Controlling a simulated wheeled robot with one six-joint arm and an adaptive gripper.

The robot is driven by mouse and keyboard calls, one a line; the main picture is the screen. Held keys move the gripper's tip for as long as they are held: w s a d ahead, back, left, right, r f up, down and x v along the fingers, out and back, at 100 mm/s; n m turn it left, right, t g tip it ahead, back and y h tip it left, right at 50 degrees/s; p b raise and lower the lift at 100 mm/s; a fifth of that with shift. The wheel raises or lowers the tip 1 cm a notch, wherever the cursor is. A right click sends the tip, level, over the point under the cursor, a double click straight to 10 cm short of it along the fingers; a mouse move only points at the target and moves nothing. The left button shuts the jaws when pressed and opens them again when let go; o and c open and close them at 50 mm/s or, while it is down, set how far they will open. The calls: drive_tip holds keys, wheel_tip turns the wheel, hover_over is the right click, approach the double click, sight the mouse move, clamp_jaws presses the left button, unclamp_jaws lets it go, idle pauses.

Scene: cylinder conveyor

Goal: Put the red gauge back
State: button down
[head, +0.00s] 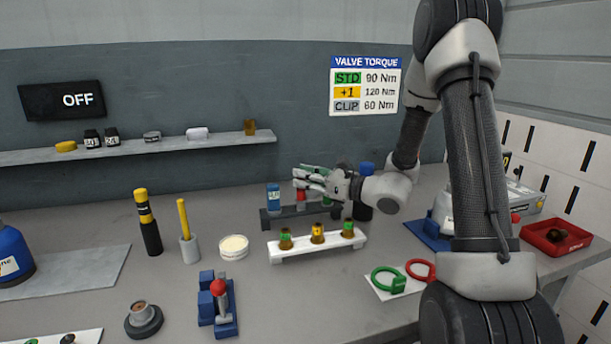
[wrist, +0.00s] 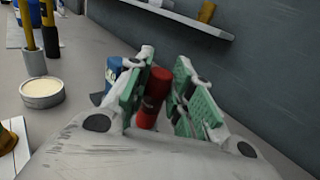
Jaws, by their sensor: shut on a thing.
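My gripper (head: 312,180) is shut on a red cylinder (wrist: 155,92), which stands between its green-padded fingers in the wrist view. In the head view the red cylinder (head: 301,196) shows below the fingers, over or in a dark rack (head: 283,221); I cannot tell whether it is seated there. A blue cylinder (head: 273,198) stands at the rack's left end. A red ring-shaped gauge (head: 430,278) lies beside a green ring-shaped gauge (head: 397,286) on a white card at the right, apart from my gripper.
A white rack (head: 275,256) with several amber vials stands in front of the dark rack. A blue-capped dark bottle (head: 365,209) is just right of my gripper. A cream-filled dish (head: 234,247) and a blue toggle clamp (head: 226,325) stand left. A red tray (head: 536,241) is far right.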

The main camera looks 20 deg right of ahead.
drive_tip(key=shift+f, duration=1.2)
drive_tip(key=c, duration=1.2)
unclamp_jaws()
drive_tip(key=shift+o, duration=0.2)
drive_tip(key=shift+r, duration=0.15)
drive_tip(key=shift+r, duration=2.9)
